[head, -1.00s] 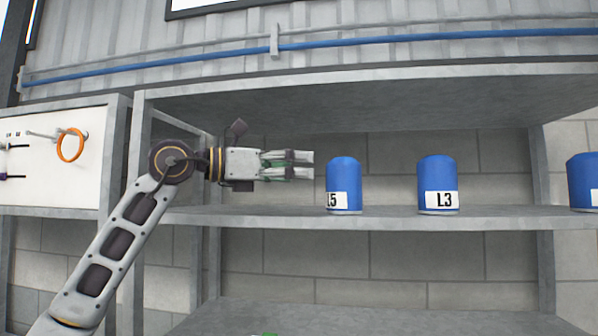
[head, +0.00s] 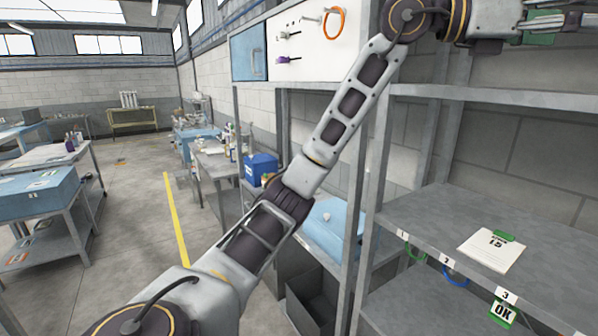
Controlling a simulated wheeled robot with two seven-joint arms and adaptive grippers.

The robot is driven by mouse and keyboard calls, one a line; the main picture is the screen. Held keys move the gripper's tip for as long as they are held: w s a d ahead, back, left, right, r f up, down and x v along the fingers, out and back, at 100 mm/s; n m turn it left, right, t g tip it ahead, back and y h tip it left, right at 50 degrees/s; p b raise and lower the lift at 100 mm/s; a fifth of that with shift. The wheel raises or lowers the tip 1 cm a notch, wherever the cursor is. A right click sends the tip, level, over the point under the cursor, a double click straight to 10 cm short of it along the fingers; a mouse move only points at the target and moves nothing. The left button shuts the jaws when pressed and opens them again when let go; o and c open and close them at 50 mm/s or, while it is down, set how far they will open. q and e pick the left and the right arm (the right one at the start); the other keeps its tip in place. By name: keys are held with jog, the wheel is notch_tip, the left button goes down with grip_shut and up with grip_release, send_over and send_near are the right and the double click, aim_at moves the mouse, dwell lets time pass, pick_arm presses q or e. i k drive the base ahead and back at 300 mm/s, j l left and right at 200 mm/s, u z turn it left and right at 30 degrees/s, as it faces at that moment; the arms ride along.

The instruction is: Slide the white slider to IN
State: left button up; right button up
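The white panel (head: 350,22) hangs at upper middle in the head view, left of my raised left forearm. It bears two short slots with knobs at their left ends. The upper knob (head: 283,36) looks pale, likely the white slider; the lower one is a purple slider (head: 283,60). The labels above are too small to read. My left gripper (head: 570,14) is at the top right corner, far right of the panel, fingers apart and seemingly empty. The frame edge cuts it off. My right gripper is out of view.
An orange ring (head: 334,24) hangs on a peg at the panel's right. A blue cabinet door (head: 248,52) is left of it. Shelf posts stand behind my arm. A lower shelf (head: 440,215) holds a paper card (head: 492,250). Open floor with a yellow line lies left.

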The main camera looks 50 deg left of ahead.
aim_at(282, 35)
jog(key=u, duration=1.7)
